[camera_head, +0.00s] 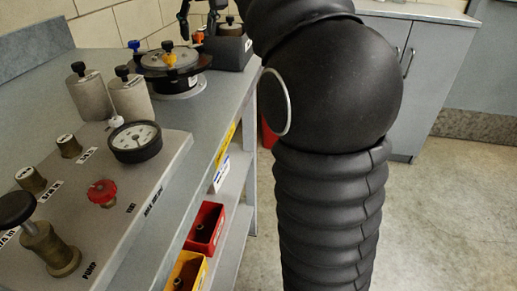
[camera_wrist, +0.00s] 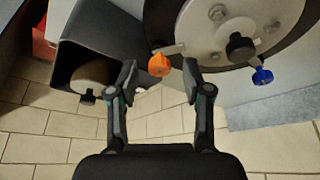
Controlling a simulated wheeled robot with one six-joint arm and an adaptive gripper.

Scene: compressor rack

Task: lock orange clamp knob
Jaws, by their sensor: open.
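The orange clamp knob (camera_wrist: 160,65) sits at the rim of a round dark-edged fixture (camera_wrist: 212,45) in the wrist view. It also shows small at the far side of the fixture in the head view (camera_head: 198,38). My gripper (camera_wrist: 159,81) is open, with one finger on each side of the orange knob. The knob appears between the fingertips with a gap to both, and I see no contact. In the head view my gripper (camera_head: 198,14) is partly cut off by the top edge.
A blue knob (camera_wrist: 262,76) and a black knob (camera_wrist: 240,46) are on the same fixture. A dark box holding a cylinder (camera_wrist: 93,74) stands close beside it. A panel with a gauge (camera_head: 135,141) and a red knob (camera_head: 102,192) fills the near bench.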

